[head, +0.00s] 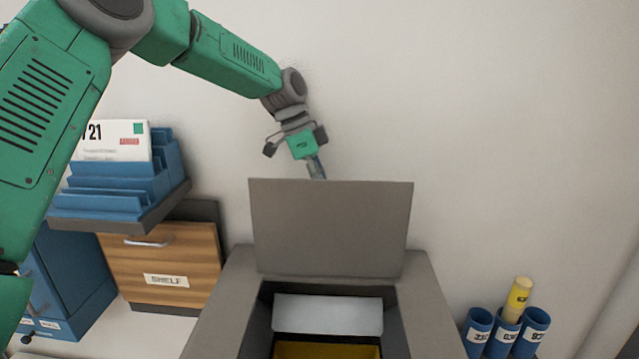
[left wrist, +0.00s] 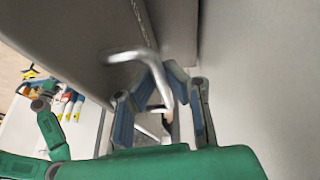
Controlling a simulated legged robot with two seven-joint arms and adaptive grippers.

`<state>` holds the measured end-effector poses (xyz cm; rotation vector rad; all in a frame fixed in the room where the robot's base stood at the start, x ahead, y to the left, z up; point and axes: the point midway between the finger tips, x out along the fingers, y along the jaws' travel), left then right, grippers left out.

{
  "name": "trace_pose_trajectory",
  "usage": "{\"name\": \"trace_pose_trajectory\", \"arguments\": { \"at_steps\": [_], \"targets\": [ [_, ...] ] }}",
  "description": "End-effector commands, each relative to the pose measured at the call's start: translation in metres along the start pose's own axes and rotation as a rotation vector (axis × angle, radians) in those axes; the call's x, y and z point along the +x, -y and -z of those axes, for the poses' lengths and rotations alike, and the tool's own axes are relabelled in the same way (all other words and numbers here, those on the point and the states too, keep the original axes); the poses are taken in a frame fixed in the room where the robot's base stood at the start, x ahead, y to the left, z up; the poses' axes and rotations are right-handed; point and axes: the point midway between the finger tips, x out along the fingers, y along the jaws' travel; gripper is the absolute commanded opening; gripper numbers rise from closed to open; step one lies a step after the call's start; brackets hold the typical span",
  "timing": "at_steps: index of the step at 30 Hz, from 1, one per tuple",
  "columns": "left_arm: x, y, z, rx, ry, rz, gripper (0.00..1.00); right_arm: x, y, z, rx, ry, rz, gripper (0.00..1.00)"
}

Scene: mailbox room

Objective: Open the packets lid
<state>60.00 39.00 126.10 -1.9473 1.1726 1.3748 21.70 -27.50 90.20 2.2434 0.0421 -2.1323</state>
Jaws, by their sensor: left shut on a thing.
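The grey packets box (head: 232,300) stands at the bottom centre of the head view. Its grey lid (head: 330,228) is raised at the back, and the opening shows a pale packet (head: 328,314) and a yellow surface (head: 325,350) inside. My left gripper (head: 318,172) is behind the lid's upper edge, its fingertips partly hidden. In the left wrist view my left gripper (left wrist: 165,105) is shut on a bent metal handle (left wrist: 128,55) beside the grey lid (left wrist: 75,40). My right arm shows small at the left of the left wrist view; its gripper (left wrist: 45,88) is too small to read.
A blue letter sorter (head: 120,180) with an envelope stands at the left, above a wooden shelf drawer (head: 165,262). Blue tubes (head: 505,335), one holding a yellow roll (head: 518,295), stand at the right. The wall is close behind the lid.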

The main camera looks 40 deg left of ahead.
Motion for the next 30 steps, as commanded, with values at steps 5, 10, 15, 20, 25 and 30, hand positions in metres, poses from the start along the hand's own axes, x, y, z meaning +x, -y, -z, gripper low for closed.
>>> {"name": "trace_pose_trajectory", "arguments": {
  "at_steps": [5, 10, 15, 20, 25, 30],
  "targets": [
    [0.001, 0.001, 0.001, 0.003, -0.004, 0.004, 0.0, 0.0, 0.0, 0.0, 0.0, 0.0, 0.0, 0.4],
    [-0.001, 0.002, 0.001, 0.003, -0.007, 0.007, 0.0, 0.0, 0.0, 0.0, 0.0, 0.001, 0.0, 0.4],
    [-0.002, 0.003, 0.001, 0.003, -0.01, 0.01, 0.1, 0.0, 0.0, 0.0, 0.0, 0.001, 0.0, 0.4],
    [-0.003, 0.003, 0.0, 0.002, -0.01, 0.009, 0.31, 0.0, 0.0, 0.0, 0.0, 0.001, 0.0, 0.4],
    [-0.003, 0.003, -0.003, 0.002, -0.01, 0.008, 0.31, 0.0, 0.0, 0.0, 0.0, 0.0, 0.0, 0.4],
    [-0.013, 0.004, -0.004, 0.002, -0.011, 0.008, 0.31, -0.001, 0.0, -0.003, 0.0, -0.002, 0.0, 0.4]
  ]
}}
